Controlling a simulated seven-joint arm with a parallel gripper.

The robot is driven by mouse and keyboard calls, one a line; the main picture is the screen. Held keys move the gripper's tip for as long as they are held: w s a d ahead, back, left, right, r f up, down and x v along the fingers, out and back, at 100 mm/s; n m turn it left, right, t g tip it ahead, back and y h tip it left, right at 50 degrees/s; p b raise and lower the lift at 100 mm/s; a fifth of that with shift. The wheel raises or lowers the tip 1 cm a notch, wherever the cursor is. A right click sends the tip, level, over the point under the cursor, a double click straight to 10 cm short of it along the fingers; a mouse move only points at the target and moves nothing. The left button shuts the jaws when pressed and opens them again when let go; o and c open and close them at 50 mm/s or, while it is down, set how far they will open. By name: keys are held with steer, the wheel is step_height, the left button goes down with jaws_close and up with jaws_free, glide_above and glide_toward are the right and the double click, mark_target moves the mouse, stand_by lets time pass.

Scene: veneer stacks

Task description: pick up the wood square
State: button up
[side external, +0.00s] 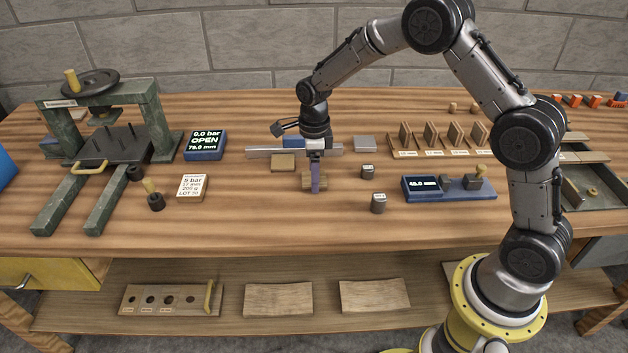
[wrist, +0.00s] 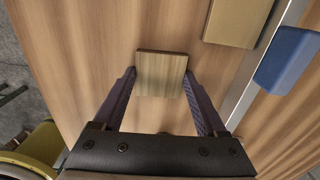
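My gripper is open, with one finger on each side of the square. A small gap shows at the left finger; the right fingertip is very close to the square's edge, and I cannot tell whether it touches. In the side external view my gripper (side external: 316,188) points down and a finger hides the middle of the square.
A tan block (side external: 283,162) and a metal straightedge (side external: 265,153) lie behind the square. Dark weights (side external: 378,203) and a blue gauge (side external: 448,188) stand to the right. A label card (side external: 192,187) and a green press (side external: 100,150) are to the left.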

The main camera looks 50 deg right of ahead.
steer(key=c, duration=0.5)
steer(key=shift+r, duration=0.15)
